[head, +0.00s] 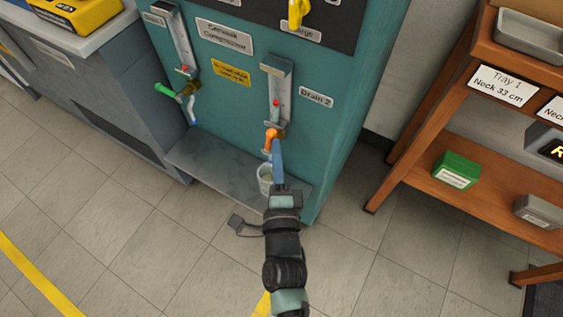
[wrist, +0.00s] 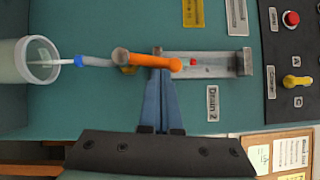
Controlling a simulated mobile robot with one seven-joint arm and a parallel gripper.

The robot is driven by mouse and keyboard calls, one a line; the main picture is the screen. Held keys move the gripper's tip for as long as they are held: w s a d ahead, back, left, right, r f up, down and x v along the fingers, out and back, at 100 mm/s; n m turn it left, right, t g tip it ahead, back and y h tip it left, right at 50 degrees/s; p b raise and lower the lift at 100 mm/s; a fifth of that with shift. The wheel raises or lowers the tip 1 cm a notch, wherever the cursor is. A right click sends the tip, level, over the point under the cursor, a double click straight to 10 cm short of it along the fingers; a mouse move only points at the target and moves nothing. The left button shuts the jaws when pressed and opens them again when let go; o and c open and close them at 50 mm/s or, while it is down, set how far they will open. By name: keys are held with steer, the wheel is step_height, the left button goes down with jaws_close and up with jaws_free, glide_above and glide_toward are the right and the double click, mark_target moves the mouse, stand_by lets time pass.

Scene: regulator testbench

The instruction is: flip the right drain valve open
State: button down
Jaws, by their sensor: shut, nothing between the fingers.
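The right drain valve, labelled Drain 2 (head: 316,97), has an orange handle (head: 271,136) on a brass body at the foot of a grey gauge column (head: 277,85). In the wrist view the orange handle (wrist: 146,61) runs nearly in line with the column and the hose. My gripper (head: 277,146) is shut and empty, its blue fingers pointing at the handle. In the wrist view my fingertips (wrist: 161,73) overlap the handle's edge; I cannot tell whether they touch it. A clear cup (wrist: 36,61) stands under the hose (wrist: 90,61), partly behind my gripper in the head view.
The left drain valve has a green handle (head: 165,90) and its own hose (head: 193,109). A grey ledge (head: 210,165) juts from the teal cabinet's foot. A wooden shelf (head: 470,210) with boxes stands at right. Tiled floor between is clear.

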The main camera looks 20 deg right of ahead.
steer(key=shift+w+a+r+p, duration=0.2)
steer(key=shift+w+r+p, duration=0.1)
steer(key=shift+p, duration=0.35)
steer(key=shift+f, duration=0.1)
